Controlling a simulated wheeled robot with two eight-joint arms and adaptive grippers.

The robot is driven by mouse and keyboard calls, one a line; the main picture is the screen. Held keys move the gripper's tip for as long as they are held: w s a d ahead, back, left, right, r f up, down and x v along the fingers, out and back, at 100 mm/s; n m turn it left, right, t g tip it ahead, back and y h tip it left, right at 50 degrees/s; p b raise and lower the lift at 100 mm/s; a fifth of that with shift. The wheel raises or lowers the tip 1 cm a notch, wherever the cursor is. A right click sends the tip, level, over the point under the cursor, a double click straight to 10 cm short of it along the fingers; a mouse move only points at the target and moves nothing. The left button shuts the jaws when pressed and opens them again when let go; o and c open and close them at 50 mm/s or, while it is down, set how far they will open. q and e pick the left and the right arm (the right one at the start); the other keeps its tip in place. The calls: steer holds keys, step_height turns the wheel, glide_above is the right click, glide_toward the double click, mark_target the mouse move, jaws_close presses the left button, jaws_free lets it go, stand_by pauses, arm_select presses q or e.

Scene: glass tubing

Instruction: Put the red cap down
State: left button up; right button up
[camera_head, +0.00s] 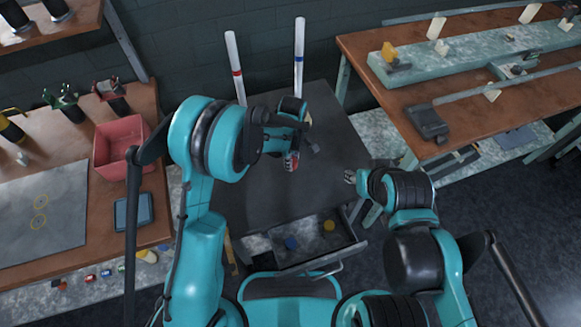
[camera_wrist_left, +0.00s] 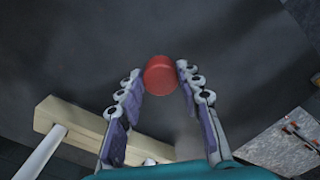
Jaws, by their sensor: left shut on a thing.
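The red cap (camera_wrist_left: 160,76) is between the fingertips of my left gripper (camera_wrist_left: 160,74) in the left wrist view, and both fingers touch its sides. In the head view the red cap (camera_head: 291,165) shows small at the tips of my left gripper (camera_head: 292,158), over the dark tabletop (camera_head: 255,203). I cannot tell how high above the surface the cap is. My right gripper (camera_head: 350,177) is by the right edge of that tabletop; its fingers are too small to judge.
An open drawer (camera_head: 301,264) below the tabletop's front holds a blue cap (camera_head: 291,243) and a yellow cap (camera_head: 329,225). A red bin (camera_head: 118,143) is on the left bench.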

arm_select(q)
steer(key=shift+w+a+f, duration=0.2)
steer(key=shift+a+f, duration=0.1)
steer(key=shift+f, duration=0.15)
steer(key=shift+f+b, duration=0.85)
steer(key=shift+f, duration=0.9)
steer(key=shift+f, duration=0.1)
steer(key=o, duration=0.4)
steer(key=shift+f, duration=0.1)
steer(key=o, duration=0.4)
steer(key=shift+o, duration=0.2)
